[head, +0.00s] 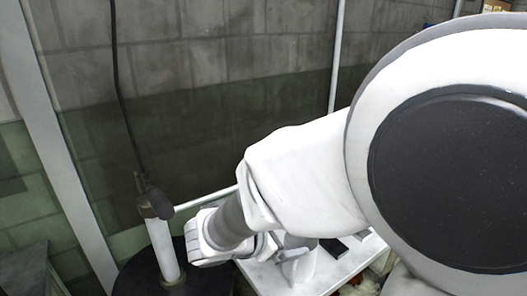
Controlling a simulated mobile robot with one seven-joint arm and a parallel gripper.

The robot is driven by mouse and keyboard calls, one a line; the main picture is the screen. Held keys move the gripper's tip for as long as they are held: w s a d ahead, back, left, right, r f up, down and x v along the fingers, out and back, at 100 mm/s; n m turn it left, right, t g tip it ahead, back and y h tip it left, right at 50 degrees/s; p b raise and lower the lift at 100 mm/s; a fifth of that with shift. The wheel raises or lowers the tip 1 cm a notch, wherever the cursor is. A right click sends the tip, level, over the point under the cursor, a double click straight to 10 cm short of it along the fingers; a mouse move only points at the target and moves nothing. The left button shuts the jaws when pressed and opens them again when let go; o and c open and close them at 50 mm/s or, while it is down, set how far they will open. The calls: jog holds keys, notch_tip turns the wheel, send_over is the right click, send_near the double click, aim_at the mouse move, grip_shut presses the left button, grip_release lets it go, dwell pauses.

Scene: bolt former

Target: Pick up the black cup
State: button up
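I cannot make out a black cup for certain in the head view. Small dark shapes (345,244) show on the white tabletop (322,274), partly behind my arm, and I cannot tell what they are. My arm reaches from the right down to the lower middle, over the left edge of this table. The far end of my arm is folded low in the picture. My gripper's fingers cannot be made out there, so its opening and anything in it are unclear.
A white post with a dark top (160,240) stands on a round dark base (140,278) left of my arm. A dark box-like surface (25,270) is at the lower left. A block wall (220,100) closes off the back. My arm hides much of the right side.

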jog(key=w+a+f+n+t+y+b, duration=0.2)
jog(key=a+f+n+t+y, duration=0.15)
jog(key=a+f+n, duration=0.65)
jog(key=shift+m+h, duration=0.35)
jog(key=shift+m, duration=0.35)
jog(key=w+f, duration=0.1)
jog(key=w, duration=0.2)
jog(key=w+d+f+b, duration=0.1)
jog(key=w, duration=0.2)
jog(key=w+f+b, duration=0.1)
jog(key=w, duration=0.3)
jog(key=shift+d+f, duration=0.2)
jog(key=shift+d, duration=0.15)
jog(key=x, duration=0.1)
jog(key=b+x, duration=0.1)
jog(key=x, duration=0.2)
jog(key=shift+w+a+f, duration=0.15)
jog(key=shift+w+a, duration=0.05)
jog(key=shift+w, duration=0.1)
jog(key=shift+w+d+f+b, duration=0.2)
jog(key=shift+w+d+b, duration=0.1)
jog(key=shift+w, duration=0.25)
jog(key=shift+a, duration=0.1)
jog(key=c, duration=1.3)
